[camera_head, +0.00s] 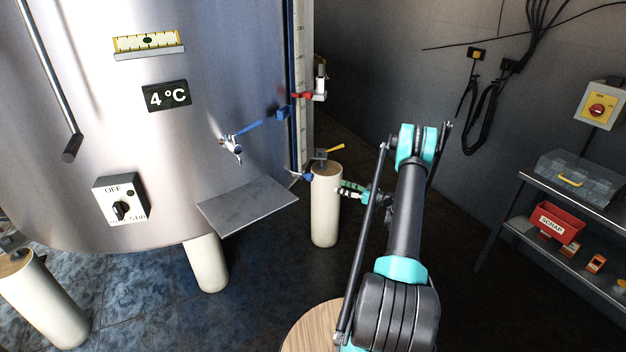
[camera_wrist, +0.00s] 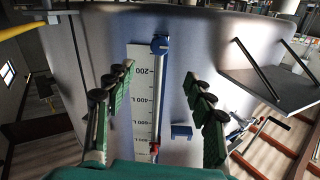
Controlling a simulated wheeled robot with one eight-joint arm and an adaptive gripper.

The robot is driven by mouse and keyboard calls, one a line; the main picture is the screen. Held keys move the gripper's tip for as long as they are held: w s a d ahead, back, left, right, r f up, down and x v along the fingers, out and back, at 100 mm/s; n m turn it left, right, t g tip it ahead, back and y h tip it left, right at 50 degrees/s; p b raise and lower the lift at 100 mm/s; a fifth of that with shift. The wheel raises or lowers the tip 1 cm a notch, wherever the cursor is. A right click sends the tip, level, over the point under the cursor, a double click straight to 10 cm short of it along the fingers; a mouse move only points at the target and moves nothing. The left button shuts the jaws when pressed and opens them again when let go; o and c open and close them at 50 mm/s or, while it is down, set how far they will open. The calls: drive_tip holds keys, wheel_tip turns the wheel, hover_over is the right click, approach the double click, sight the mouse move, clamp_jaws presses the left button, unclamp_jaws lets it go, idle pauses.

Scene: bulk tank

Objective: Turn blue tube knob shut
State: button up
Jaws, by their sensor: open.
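The blue tube knob (camera_head: 303,176) is at the foot of the tall level gauge on the tank, low beside a pale post. In the wrist view, which looks upside down, the blue knob (camera_wrist: 159,44) is near the top centre, at the end of the gauge tube. My gripper (camera_head: 347,189) has green fingers and points left toward the gauge, to the right of the knob. In the wrist view my gripper (camera_wrist: 159,80) is open, with a finger on each side of the gauge scale. Its jaws look empty, and the knob appears apart from them.
The steel tank (camera_head: 200,60) fills the left. The pale post (camera_head: 325,215) stands close to my gripper, with a yellow handle (camera_head: 331,148) above it. A blue bracket (camera_head: 284,113) and red bracket (camera_head: 302,96) are higher on the gauge. A metal shelf (camera_head: 248,205) juts out left.

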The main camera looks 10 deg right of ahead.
sight(312, 178)
drive_tip(key=x, duration=1.4)
drive_tip(key=shift+w+a, duration=0.3)
drive_tip(key=c, duration=1.1)
drive_tip(key=shift+c, duration=0.2)
